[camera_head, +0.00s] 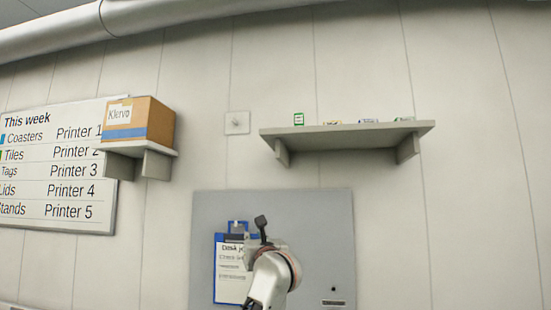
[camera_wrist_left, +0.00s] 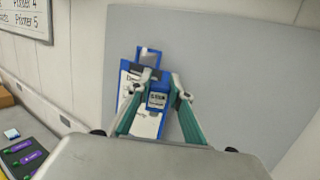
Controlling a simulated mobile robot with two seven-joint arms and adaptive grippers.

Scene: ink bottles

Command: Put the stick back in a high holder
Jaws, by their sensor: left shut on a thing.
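My left gripper (camera_head: 262,232) is raised in front of the grey wall panel (camera_head: 315,230), just right of a clipboard. In the left wrist view my left gripper (camera_wrist_left: 163,84) is shut on a small blue stick with a pale printed label (camera_wrist_left: 157,100). The stick overlaps the clipboard in that view; I cannot tell whether it touches anything behind. A blue open frame (camera_wrist_left: 148,54), perhaps the holder, shows just beyond the fingertips; a blue piece also shows at the clipboard's top in the head view (camera_head: 237,226). My right gripper is not in view.
The blue clipboard (camera_head: 231,275) hangs on the panel with a printed sheet. A wall shelf (camera_head: 345,137) holds several small items. A cardboard box (camera_head: 150,118) sits on a small shelf beside a whiteboard (camera_head: 55,170). The panel's right side is mostly clear.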

